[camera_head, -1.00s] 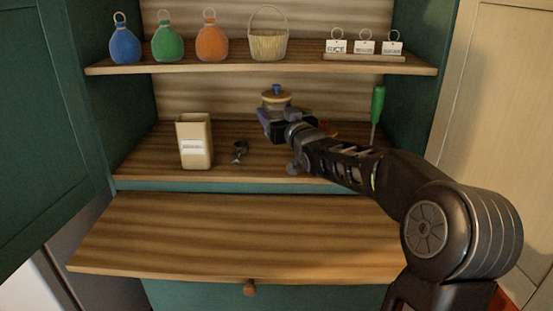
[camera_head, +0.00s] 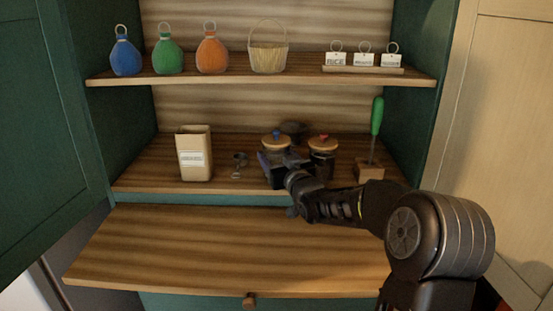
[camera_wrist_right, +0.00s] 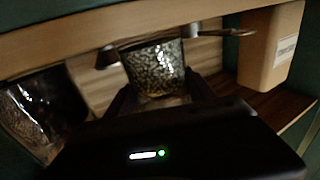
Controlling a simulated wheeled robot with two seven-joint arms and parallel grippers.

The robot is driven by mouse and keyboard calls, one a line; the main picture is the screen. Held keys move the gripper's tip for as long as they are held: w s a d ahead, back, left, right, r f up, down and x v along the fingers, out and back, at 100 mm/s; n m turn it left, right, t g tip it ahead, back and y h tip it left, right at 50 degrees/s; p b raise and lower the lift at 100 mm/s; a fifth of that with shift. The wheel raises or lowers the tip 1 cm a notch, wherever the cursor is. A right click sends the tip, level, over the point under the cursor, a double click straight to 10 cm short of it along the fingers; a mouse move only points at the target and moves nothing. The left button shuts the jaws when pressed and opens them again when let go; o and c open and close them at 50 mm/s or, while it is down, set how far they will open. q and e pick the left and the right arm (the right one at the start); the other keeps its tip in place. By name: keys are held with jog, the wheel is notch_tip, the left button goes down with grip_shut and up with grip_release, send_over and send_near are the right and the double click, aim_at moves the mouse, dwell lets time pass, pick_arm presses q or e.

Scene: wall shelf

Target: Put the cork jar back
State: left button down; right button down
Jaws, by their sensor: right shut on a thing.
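A jar with a cork lid and blue knob (camera_head: 276,143) is at the middle of the lower shelf (camera_head: 140,181). My right gripper (camera_head: 279,160) is shut on it and hides most of its body. In the right wrist view the dark, patterned glass of this jar (camera_wrist_right: 155,68) sits between the fingers. A second cork-lidded jar with a red knob (camera_head: 322,156) stands close to its right. Its dark glass seems to show at the left of the right wrist view (camera_wrist_right: 40,110). Whether the held jar touches the shelf is hidden. My left gripper is not in view.
A beige labelled box (camera_head: 194,155) and a small metal scoop (camera_head: 238,163) are to the left. A dark object (camera_head: 293,129) is behind the jars. A green-handled tool (camera_head: 377,118) stands in a wooden block (camera_head: 369,173) at right. The upper shelf (camera_head: 200,83) hangs above.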

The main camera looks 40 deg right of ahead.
dwell(0.3)
jog(key=shift+f, duration=0.2)
jog(key=shift+c, duration=1.6)
grip_release()
jog(key=shift+r, duration=0.15)
jog(key=v, duration=1.2)
jog(key=shift+b, duration=0.45)
